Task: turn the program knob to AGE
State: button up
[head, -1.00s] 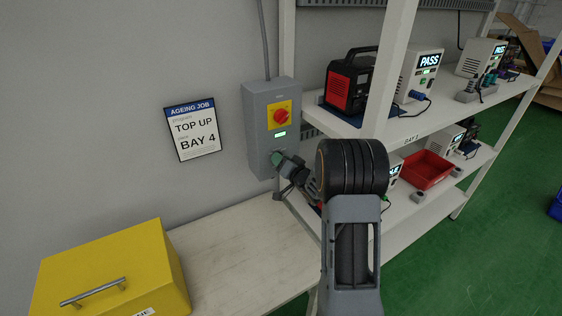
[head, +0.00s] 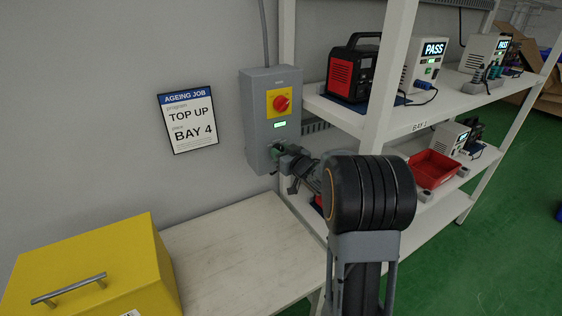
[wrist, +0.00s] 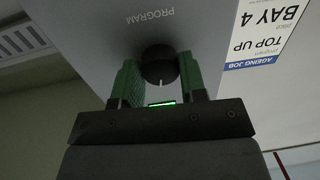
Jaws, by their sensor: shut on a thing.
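The black round program knob (wrist: 158,66) sits on the grey control box (head: 257,100), under the word PROGRAM in the upside-down wrist view. Its short white mark points toward the bottom of that view. My gripper (wrist: 157,75) has its two green fingers on either side of the knob, shut on it. In the head view my gripper (head: 277,153) is at the lower front of the box and hides the knob. No AGE marking can be read. A small lit green display (head: 280,125) is on the box, above my gripper.
A red rotary switch (head: 281,103) on a yellow plate is higher on the box. A wall sign (head: 188,119) reads TOP UP, BAY 4. A yellow case (head: 110,255) stands on the bench (head: 235,245). White shelving (head: 390,85) with devices and a red bin (head: 433,170) stands right.

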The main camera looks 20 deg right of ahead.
jog(key=shift+a+n+h+b, duration=0.1)
jog(key=shift+n+h+b, duration=0.5)
jog(key=shift+n+b, duration=4.8)
jog(key=shift+r+n+p, duration=0.1)
jog(key=shift+n+p, duration=0.2)
jog(key=shift+n, duration=0.1)
jog(key=o, duration=0.9)
jog(key=s, duration=0.4)
jog(key=s+d, duration=0.1)
jog(key=s, duration=0.4)
jog(key=s+r+p, duration=0.1)
jog(key=s, duration=0.3)
jog(key=shift+s+d, duration=0.2)
jog(key=shift+s, duration=0.15)
